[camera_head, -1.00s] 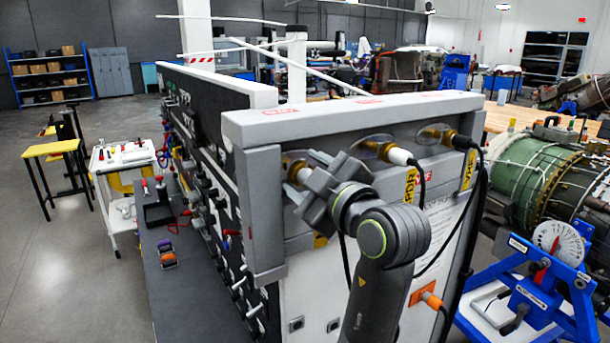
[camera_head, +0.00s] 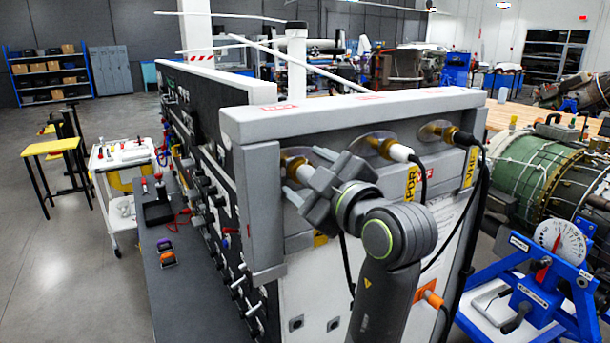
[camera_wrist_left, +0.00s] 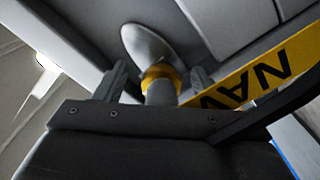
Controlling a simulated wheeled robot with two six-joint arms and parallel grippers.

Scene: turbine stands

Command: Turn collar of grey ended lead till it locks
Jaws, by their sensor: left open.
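My left gripper (camera_head: 299,176) is at the leftmost socket on the panel's end face. The brass fitting (camera_head: 290,163) of that socket shows just past the fingers. In the left wrist view, the grey ended lead (camera_wrist_left: 160,92) runs between the open fingers of my left gripper (camera_wrist_left: 158,82), with gaps on both sides. Its grey end meets a brass ring (camera_wrist_left: 162,73) on a round grey plate (camera_wrist_left: 148,45). In the head view the gripper hides most of the lead's end. My right gripper is not in view.
A white ended lead (camera_head: 400,153) and a black ended lead (camera_head: 464,138) are plugged in to the right on the same panel (camera_head: 370,112). Their cables hang down the face. A yellow label (camera_wrist_left: 262,74) is close beside the gripper. A blue stand (camera_head: 535,300) is at the right.

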